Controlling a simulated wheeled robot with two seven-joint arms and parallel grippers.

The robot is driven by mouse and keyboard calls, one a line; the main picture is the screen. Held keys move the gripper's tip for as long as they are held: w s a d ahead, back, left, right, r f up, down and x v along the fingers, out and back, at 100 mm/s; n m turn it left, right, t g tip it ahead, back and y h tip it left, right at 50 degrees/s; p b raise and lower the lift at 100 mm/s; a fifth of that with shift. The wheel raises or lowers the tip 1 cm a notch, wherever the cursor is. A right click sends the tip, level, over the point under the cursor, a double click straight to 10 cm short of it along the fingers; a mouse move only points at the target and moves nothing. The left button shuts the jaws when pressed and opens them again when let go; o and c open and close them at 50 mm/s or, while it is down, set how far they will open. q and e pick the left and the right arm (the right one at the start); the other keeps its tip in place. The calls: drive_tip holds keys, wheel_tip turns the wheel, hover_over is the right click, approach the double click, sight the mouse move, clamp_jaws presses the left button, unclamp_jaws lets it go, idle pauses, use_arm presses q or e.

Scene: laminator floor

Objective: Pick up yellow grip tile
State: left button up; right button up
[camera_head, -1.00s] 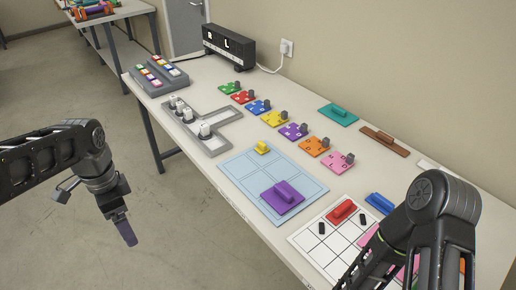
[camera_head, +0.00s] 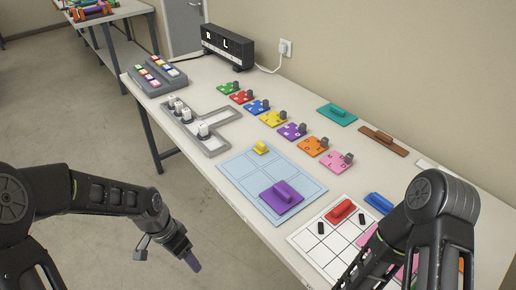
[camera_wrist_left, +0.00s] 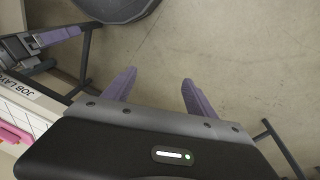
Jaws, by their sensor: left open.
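A small yellow tile with a raised grip (camera_head: 261,148) sits on the light blue gridded mat (camera_head: 236,176), near its far edge. Another yellow tile (camera_head: 273,119), with a dark grey knob, stands in the row of coloured tiles behind the mat. My left gripper (camera_head: 193,262) hangs over the floor in front of the table, apart from both yellow tiles. In the left wrist view its two purple fingers (camera_wrist_left: 160,93) are spread with only floor between them.
A purple gripped tile (camera_head: 281,197) lies on the mat's near part. A white grid board (camera_head: 322,252) with a red piece (camera_head: 341,211) is to the right. The floor before the table is clear.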

use_arm(q)
drive_tip(key=s+d+f+n+h, duration=0.2)
drive_tip(key=s+d+f+n, duration=0.7)
drive_tip(key=s+d+f, duration=0.4)
wheel_tip(320, 180, down, 4)
drive_tip(key=shift+s+r, duration=0.15)
drive_tip(key=shift+s, duration=1.1)
